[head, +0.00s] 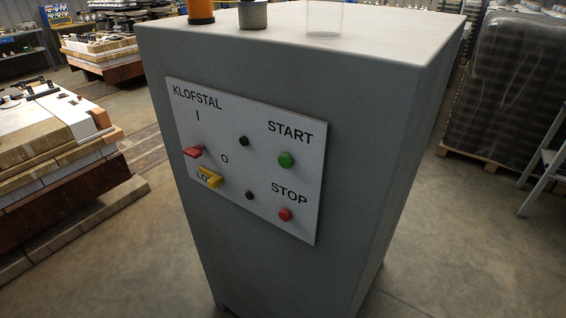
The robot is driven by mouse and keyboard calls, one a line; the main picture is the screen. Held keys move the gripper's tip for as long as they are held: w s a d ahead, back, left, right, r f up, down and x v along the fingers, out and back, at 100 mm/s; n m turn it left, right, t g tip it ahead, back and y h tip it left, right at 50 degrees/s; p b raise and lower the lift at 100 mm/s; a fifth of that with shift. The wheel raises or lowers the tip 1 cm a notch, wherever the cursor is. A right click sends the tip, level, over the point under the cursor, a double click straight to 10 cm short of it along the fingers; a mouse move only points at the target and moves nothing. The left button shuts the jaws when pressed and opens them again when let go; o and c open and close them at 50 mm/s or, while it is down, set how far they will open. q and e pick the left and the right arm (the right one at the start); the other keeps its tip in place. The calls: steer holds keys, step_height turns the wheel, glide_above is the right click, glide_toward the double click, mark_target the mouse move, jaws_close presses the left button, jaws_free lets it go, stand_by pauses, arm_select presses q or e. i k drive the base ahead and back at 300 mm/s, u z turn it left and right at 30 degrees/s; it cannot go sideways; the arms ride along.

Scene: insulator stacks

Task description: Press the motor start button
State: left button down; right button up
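A grey cabinet (270,60) stands in the middle of the head view. Its front carries a tilted-looking white panel (262,208) marked KLOFSTAL. The green button (286,160) sits under the word START at the panel's right. A red button (285,214) sits below it, under STOP. On the left are a red switch handle (194,152) and a yellow piece (209,178) partly covering lettering. Two small black knobs (244,141) are in the panel's middle column. Nothing covers the green button. Neither of my grippers shows in the head view.
On the cabinet's top stand an orange cylinder (201,10), a grey cylinder (253,14) and a clear one (324,18). Stacked boards (60,150) stand at left. A wrapped pallet load (508,85) and a ladder (545,165) are at right. Floor beside the cabinet is clear.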

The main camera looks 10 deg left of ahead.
mark_target(285, 160)
steer(key=u, duration=1.3)
steer(key=k, duration=0.85)
steer(key=z, duration=1.3)
steer(key=i, duration=0.5)
